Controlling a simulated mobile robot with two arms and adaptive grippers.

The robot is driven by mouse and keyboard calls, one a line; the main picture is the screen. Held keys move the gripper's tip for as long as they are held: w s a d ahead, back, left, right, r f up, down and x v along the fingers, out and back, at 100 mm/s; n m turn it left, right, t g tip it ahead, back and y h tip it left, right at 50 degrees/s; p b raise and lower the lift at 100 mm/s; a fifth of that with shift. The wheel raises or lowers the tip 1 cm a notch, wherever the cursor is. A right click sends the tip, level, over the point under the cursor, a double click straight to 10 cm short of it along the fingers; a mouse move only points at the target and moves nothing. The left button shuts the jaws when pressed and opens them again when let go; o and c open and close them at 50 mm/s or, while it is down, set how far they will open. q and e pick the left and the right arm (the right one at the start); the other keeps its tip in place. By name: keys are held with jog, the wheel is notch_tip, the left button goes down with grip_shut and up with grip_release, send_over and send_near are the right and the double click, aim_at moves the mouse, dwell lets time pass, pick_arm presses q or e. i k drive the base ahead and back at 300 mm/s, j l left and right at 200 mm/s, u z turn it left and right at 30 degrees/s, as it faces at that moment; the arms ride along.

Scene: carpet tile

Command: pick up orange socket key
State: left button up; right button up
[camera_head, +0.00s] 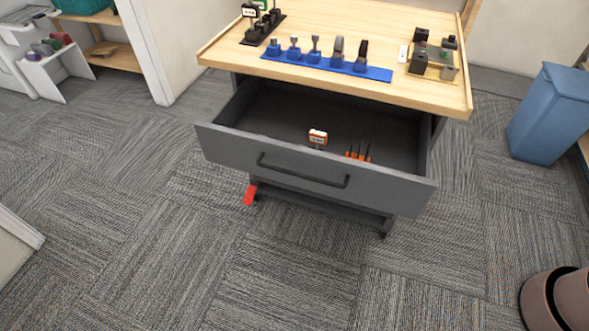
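An orange item with several thin dark upright shafts (358,156) is in the open drawer (300,172), right of its middle; it looks like the orange socket key or keys, but it is too small to tell. A small orange and white label sign (318,137) stands left of it in the drawer. Neither of my grippers is in view.
The drawer juts out below a wooden workbench top (390,87) with a blue tool rack (330,65) and black holders (262,27). A red piece (250,195) is at the cart's lower left. A blue bin (550,115) and brown round containers (556,299) stand right. Carpet in front is clear.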

aim_at(318, 137)
jog(key=i+l+z, duration=0.2)
jog(key=i+l, duration=0.15)
jog(key=i+l+z, duration=0.2)
jog(key=i, duration=0.35)
jog(key=i+l+z, duration=0.2)
jog(key=i, duration=0.25)
jog(key=l, duration=0.1)
